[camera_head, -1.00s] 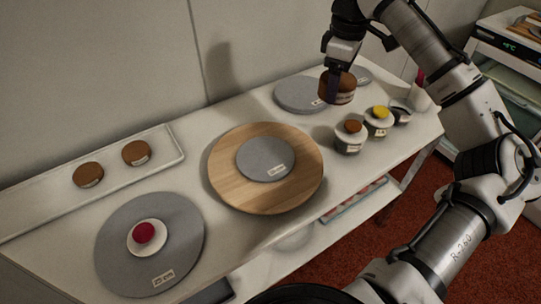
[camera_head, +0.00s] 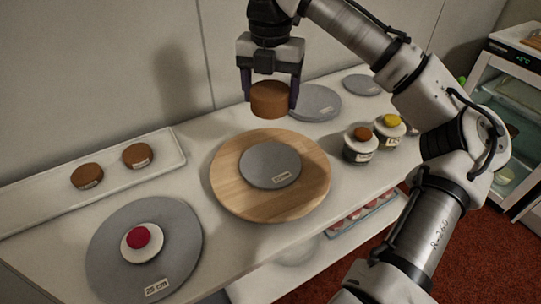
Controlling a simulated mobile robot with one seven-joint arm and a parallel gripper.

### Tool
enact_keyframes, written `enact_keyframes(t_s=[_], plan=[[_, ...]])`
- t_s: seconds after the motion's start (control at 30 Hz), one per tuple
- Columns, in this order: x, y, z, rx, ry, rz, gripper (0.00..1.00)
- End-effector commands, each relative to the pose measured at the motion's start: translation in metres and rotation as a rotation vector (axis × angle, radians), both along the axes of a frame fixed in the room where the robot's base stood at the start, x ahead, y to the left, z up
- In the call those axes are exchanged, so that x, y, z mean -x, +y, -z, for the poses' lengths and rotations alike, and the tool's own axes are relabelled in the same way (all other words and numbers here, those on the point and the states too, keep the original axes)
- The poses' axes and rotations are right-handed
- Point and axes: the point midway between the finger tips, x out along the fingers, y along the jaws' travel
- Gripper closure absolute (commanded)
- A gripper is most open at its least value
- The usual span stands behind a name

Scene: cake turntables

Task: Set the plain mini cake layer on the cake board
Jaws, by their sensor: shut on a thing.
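My gripper (camera_head: 270,88) is shut on a brown mini cake layer (camera_head: 270,100) with a plain top. It holds the layer level in the air, above the back edge of the round wooden turntable. A grey round cake board (camera_head: 270,165) with a small label lies bare on the wooden turntable (camera_head: 232,190). The layer is apart from the board, higher and towards the back wall.
Two small brown cakes (camera_head: 87,176) sit on a white tray at the left. A large grey board (camera_head: 110,270) marked 25 cm bears a white disc with a red top. Jars (camera_head: 361,143) and more grey discs (camera_head: 315,102) stand at the right.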

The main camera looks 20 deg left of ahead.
Motion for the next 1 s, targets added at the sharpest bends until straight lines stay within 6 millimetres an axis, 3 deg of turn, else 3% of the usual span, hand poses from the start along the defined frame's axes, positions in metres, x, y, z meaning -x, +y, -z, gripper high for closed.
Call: enact_keyframes(t_s=[0.03,0.4,0.67,0.9,1.0], plan=[[0.001,0.000,0.018,-0.002,0.005,-0.003,0.52],[0.000,-0.001,0.105,0.001,0.001,0.004,0.52],[0.000,0.000,0.127,0.000,0.000,0.004,0.52],[0.000,0.000,0.157,0.000,0.000,0.004,0.52],[0.000,0.000,0.160,0.000,-0.001,0.004,0.52]])
